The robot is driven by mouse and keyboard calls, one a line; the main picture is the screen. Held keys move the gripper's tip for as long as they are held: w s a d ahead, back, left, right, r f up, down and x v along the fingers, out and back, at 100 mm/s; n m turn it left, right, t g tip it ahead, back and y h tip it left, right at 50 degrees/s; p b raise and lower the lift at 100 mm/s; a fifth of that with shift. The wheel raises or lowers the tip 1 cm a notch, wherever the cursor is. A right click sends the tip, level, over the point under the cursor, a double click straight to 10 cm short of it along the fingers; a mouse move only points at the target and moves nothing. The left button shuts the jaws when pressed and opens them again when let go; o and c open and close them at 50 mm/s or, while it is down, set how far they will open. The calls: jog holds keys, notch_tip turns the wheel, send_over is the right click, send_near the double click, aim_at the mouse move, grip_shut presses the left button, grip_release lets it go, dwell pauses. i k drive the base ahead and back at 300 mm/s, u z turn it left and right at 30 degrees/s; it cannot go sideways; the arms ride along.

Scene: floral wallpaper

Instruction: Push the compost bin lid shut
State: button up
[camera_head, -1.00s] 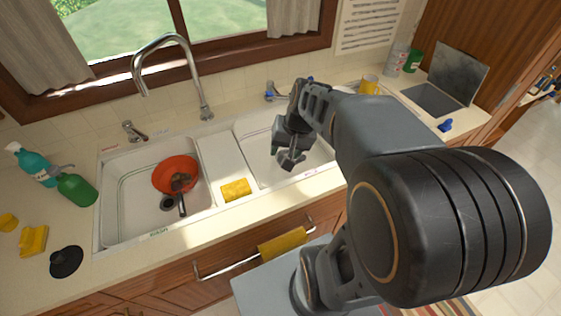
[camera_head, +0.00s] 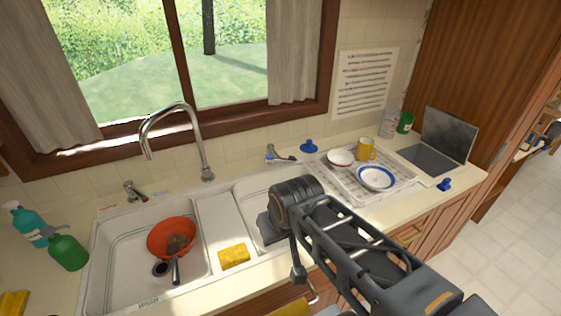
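I cannot make out a compost bin or its lid in this view. My arm reaches in from the lower right, and its dark end (camera_head: 285,210) is over the front of the right sink basin. I cannot make out the fingers of my gripper, nor anything held.
A double sink (camera_head: 120,270) holds a red colander (camera_head: 171,237) on the left; a yellow sponge (camera_head: 234,256) lies on its divider. A dish rack (camera_head: 345,180) with dishes, a green can (camera_head: 405,122) and a laptop (camera_head: 440,140) stand right. Green bottles (camera_head: 66,250) stand left.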

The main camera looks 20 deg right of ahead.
aim_at(450, 134)
jog(key=z, duration=0.05)
jog(key=k, duration=0.5)
jog(key=z, duration=2.8)
jog(key=i, duration=3.95)
jog(key=u, duration=3.35)
